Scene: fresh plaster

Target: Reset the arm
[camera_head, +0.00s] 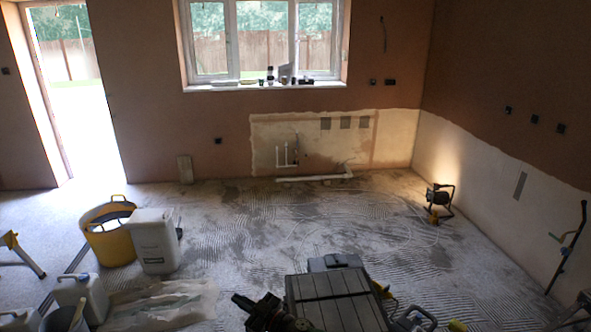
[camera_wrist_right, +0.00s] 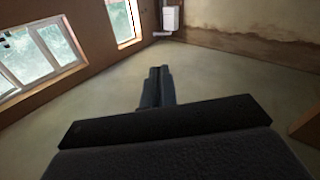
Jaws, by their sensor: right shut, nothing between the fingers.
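My right gripper (camera_head: 240,299) is a dark shape low in the head view, left of a grey ribbed case. In the right wrist view its two dark fingers (camera_wrist_right: 156,88) lie together, shut and empty, pointing away over bare floor. Nothing touches the fingertips there. The wide dark body of the gripper fills the bottom of that view. The rest of the right arm is mostly out of the head view. My left gripper is in neither view.
The grey ribbed case (camera_head: 330,300) stands close by the right gripper. A yellow tub (camera_head: 108,243), a white container (camera_head: 154,243) and jugs (camera_head: 83,295) stand at left. A work lamp (camera_head: 439,198) stands by the right wall. The middle floor (camera_head: 270,220) is clear.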

